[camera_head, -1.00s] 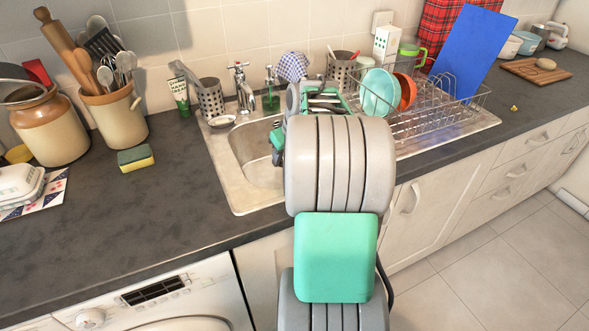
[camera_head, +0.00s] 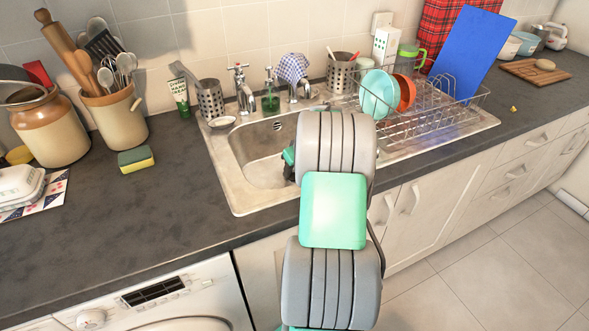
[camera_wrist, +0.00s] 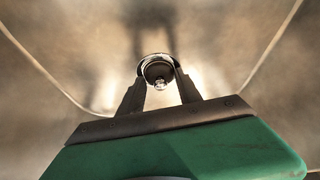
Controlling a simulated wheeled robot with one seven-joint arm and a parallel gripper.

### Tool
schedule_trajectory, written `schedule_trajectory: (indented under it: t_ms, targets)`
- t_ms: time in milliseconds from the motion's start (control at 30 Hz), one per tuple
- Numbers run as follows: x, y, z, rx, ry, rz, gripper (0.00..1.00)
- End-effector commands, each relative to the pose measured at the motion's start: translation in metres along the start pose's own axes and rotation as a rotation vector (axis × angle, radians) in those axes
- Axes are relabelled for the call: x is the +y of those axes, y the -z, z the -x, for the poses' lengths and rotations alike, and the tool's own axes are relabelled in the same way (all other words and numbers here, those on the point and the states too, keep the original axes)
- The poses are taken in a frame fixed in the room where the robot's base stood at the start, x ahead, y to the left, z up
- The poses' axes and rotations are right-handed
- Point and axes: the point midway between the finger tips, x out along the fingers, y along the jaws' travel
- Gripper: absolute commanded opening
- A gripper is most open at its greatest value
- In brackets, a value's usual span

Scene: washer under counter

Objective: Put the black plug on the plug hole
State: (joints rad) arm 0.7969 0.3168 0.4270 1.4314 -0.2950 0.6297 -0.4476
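In the wrist view, a small round dark plug (camera_wrist: 158,71) with a bright metal knob sits between my gripper's (camera_wrist: 160,78) two fingertips. The fingers stand apart by about the plug's width, one at each side of it, and look shut on it. A shiny curved rim, seemingly of the plug hole (camera_wrist: 154,56), shows just behind the plug. I cannot tell whether the plug touches it. In the head view my arm reaches down into the steel sink (camera_head: 238,190), and hides the gripper, plug and plug hole.
The tap (camera_head: 241,88) stands at the sink's back edge. A wire dish rack (camera_head: 440,122) with plates is right of the arm. A sponge (camera_head: 136,160) and utensil pot (camera_head: 115,118) stand left on the counter (camera_head: 130,225). The basin's left side is clear.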

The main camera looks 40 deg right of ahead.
Motion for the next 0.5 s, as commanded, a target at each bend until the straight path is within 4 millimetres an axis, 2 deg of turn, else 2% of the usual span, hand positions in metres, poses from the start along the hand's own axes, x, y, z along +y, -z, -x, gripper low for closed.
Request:
schedule_trajectory:
  t_ms: [33, 233, 500]
  targets:
    - [-0.0001, 0.0001, 0.0002, 0.0, 0.0, 0.0, 0.46]
    - [-0.0002, 0.0001, 0.0004, 0.0, 0.0, 0.0, 0.61]
    - [-0.0001, 0.002, 0.0046, 0.0, 0.0, 0.0, 0.61]
